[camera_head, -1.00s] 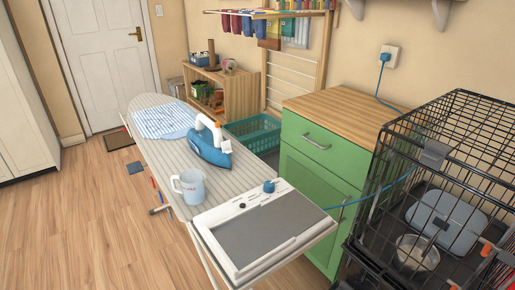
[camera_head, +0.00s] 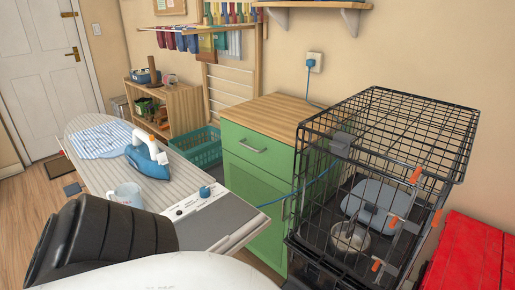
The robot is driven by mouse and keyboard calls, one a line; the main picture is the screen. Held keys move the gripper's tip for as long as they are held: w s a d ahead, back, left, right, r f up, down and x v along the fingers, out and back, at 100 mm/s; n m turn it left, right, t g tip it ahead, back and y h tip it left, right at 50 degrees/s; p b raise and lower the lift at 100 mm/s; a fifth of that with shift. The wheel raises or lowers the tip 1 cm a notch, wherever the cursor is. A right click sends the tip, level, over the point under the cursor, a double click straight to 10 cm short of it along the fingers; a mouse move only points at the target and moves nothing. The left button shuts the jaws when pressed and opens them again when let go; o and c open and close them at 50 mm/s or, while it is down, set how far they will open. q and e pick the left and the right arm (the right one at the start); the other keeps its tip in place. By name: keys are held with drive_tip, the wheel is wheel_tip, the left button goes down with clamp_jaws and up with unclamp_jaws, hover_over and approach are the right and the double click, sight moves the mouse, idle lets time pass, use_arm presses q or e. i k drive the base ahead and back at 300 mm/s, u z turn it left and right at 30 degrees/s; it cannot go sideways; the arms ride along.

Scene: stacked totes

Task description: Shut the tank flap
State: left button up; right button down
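The blue and white steam iron (camera_head: 148,163) sits on the striped ironing board (camera_head: 100,175), left of the picture's middle. A black ribbed part and a white part of my own arm fill the lower left and bottom. They cover the near part of the board. Neither gripper can be seen.
A measuring jug (camera_head: 127,194) stands near the iron, partly hidden by my arm. A white and grey panel (camera_head: 215,219) lies at the board's near end. The green cabinet (camera_head: 253,171) and black wire crate (camera_head: 375,180) stand to the right, with a red box (camera_head: 470,255) beyond.

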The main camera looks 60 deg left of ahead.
sight(162, 159)
drive_tip(key=z, duration=0.4)
drive_tip(key=k, duration=1.4)
drive_tip(key=u, duration=1.2)
